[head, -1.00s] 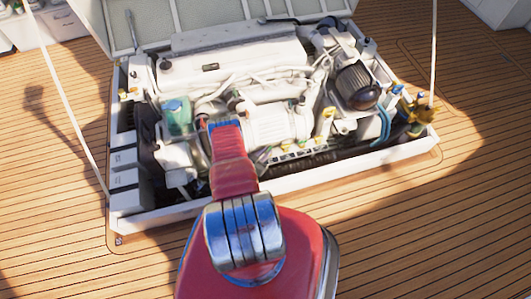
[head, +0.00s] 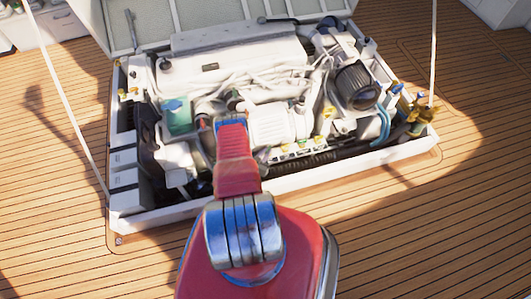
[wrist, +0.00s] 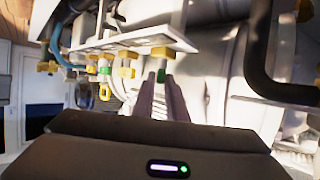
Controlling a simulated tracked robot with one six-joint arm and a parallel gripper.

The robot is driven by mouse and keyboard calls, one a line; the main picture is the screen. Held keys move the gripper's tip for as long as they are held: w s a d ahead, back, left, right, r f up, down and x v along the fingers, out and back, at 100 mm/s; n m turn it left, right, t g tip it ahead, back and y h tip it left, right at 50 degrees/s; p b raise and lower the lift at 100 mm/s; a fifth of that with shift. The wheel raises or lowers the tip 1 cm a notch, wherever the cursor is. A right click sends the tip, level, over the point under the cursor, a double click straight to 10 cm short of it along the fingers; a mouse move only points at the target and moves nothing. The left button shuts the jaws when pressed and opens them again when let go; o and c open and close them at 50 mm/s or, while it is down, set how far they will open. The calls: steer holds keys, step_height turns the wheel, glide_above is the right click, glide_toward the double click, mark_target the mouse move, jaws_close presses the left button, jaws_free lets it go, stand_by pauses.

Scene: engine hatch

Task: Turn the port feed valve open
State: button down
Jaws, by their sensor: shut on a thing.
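In the wrist view, my gripper (wrist: 162,88) has its two dark fingers close together at a valve (wrist: 163,53) with a yellow body and a green band. The fingers are shut on the green-banded part, which shows between their tips. This valve hangs at the right end of a row under a pale rail (wrist: 135,40). I cannot tell from any marking whether it is the port feed valve, nor how far it is turned. In the head view, my red arm hides the gripper and the held valve.
Other valves (wrist: 126,68) with yellow parts hang close on the left. A thick black hose (wrist: 262,75) runs close on the right. In the head view, the white engine (head: 235,65) fills the hatch, with a white frame (head: 340,170) around it and open wooden deck (head: 430,240) in front.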

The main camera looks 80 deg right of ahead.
steer(key=shift+s+n+t, duration=0.2)
steer(key=shift+n+t, duration=0.55)
steer(key=shift+t, duration=0.15)
steer(key=shift+s+n+t, duration=0.25)
steer(key=shift+n+t, duration=0.45)
steer(key=shift+t, duration=0.2)
steer(key=shift+s+n+t, duration=0.2)
steer(key=shift+n+t, duration=0.55)
steer(key=shift+t, duration=0.15)
steer(key=shift+s+d+n+t+y, duration=0.15)
steer(key=shift+n+t+y, duration=0.2)
steer(key=shift+n+t, duration=0.6)
steer(key=shift+s+n+t+y, duration=0.15)
steer(key=shift+n+t+y, duration=0.2)
steer(key=shift+n+t, duration=0.9)
steer(key=shift+t, duration=0.1)
steer(key=c, duration=2.1)
jaws_free()
steer(key=shift+y, duration=0.3)
steer(key=v, duration=1.3)
steer(key=shift+s+a+r, duration=0.1)
steer(key=shift+a, duration=0.3)
